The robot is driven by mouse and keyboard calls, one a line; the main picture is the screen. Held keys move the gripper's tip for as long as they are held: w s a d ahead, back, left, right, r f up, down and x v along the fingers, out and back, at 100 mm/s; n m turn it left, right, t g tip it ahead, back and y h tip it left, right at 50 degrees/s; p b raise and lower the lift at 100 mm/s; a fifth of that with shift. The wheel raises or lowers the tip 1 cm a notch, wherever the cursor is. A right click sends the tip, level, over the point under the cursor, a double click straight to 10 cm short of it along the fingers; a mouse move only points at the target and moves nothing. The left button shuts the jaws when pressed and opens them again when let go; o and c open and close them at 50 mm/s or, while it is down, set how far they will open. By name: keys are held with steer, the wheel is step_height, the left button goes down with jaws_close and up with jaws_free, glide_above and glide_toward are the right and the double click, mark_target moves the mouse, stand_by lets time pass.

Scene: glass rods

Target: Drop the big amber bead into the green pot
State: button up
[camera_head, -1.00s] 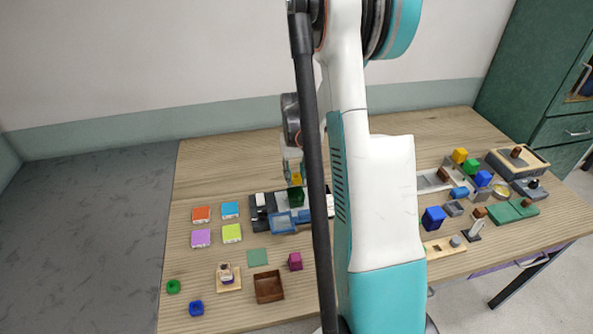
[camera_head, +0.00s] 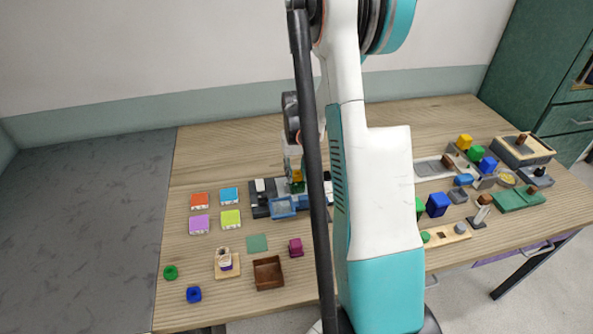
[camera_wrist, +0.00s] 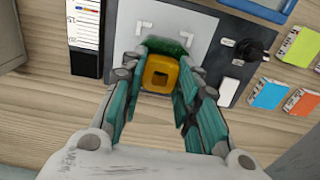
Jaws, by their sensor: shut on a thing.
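The big amber bead (camera_wrist: 160,73) is a rounded yellow-orange block with a dark square hole, held between the teal fingers of my gripper (camera_wrist: 160,84). The green pot (camera_wrist: 170,46) shows as a dark green edge just behind the bead in the wrist view, on a pale grey plate; the bead and gripper hide most of it. In the head view the bead (camera_head: 297,174) is right above the green pot (camera_head: 298,187), partly hidden by my arm. I cannot tell whether the bead is inside the pot's rim.
Several blocks and holders crowd the right side. The table's back left is clear.

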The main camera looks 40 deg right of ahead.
steer(key=o, duration=1.1)
step_height(320, 180, up, 12)
steer(key=shift+f, duration=0.1)
